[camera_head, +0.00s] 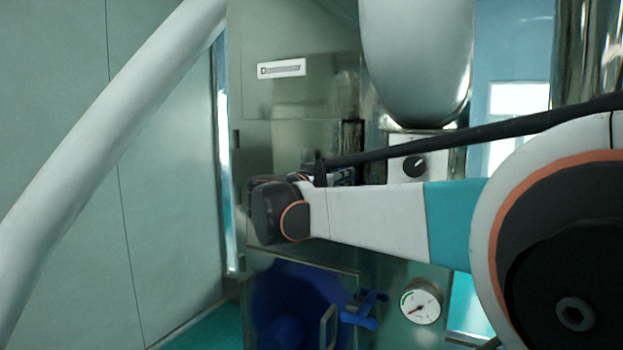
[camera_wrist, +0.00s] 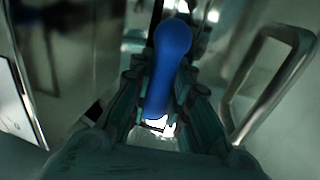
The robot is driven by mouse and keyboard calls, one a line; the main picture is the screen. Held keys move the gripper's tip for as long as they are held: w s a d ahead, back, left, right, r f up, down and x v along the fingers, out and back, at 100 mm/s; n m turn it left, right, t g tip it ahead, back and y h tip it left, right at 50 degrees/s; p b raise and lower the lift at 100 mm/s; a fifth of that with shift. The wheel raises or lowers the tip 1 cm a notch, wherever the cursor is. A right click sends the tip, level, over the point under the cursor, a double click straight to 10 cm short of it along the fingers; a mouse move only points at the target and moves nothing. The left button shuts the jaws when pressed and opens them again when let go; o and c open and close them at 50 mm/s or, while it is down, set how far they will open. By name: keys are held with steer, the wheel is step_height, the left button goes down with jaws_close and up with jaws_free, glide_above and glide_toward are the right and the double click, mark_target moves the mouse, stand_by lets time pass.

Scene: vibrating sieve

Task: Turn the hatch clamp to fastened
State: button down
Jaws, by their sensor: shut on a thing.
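In the wrist view, my gripper (camera_wrist: 158,105) is shut on a blue clamp lever (camera_wrist: 171,58). The dark fingers lie on both sides of the lever. Its rounded end reaches up between and past them. In the head view, a blue clamp (camera_head: 362,308) sits at the right edge of the lower hatch (camera_head: 345,280), beside a metal handle (camera_head: 328,326). My arm covers part of the machine front there, and my fingers cannot be made out. I cannot tell from the head view whether this blue clamp is the one held.
A metal handle (camera_wrist: 262,80) stands close to the right of my fingers in the wrist view. A round gauge (camera_head: 421,301) and a black knob (camera_head: 414,166) are on the machine. A pale sloping pipe (camera_head: 110,125) crosses the left side.

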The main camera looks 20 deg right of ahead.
steer(key=shift+n, duration=0.3)
steer(key=n+b, duration=0.1)
steer(key=n, duration=0.1)
steer(key=n+b, duration=0.1)
steer(key=shift+w+a+f+n+t+h, duration=0.1)
steer(key=shift+a+n+t+h, duration=0.05)
steer(key=shift+n+t+h, duration=0.2)
steer(key=n+t+b, duration=0.1)
steer(key=n+b, duration=0.1)
steer(key=n, duration=0.3)
steer(key=shift+w+f, duration=0.1)
steer(key=n+t+b, duration=0.1)
steer(key=n, duration=0.4)
steer(key=shift+w+a+f, duration=0.1)
steer(key=shift+f+n+t+b, duration=0.15)
steer(key=shift+n+t+b, duration=0.45)
steer(key=shift+n, duration=2.25)
steer(key=c, duration=1.5)
jaws_free()
steer(key=shift+a, duration=0.1)
steer(key=shift+o, duration=0.2)
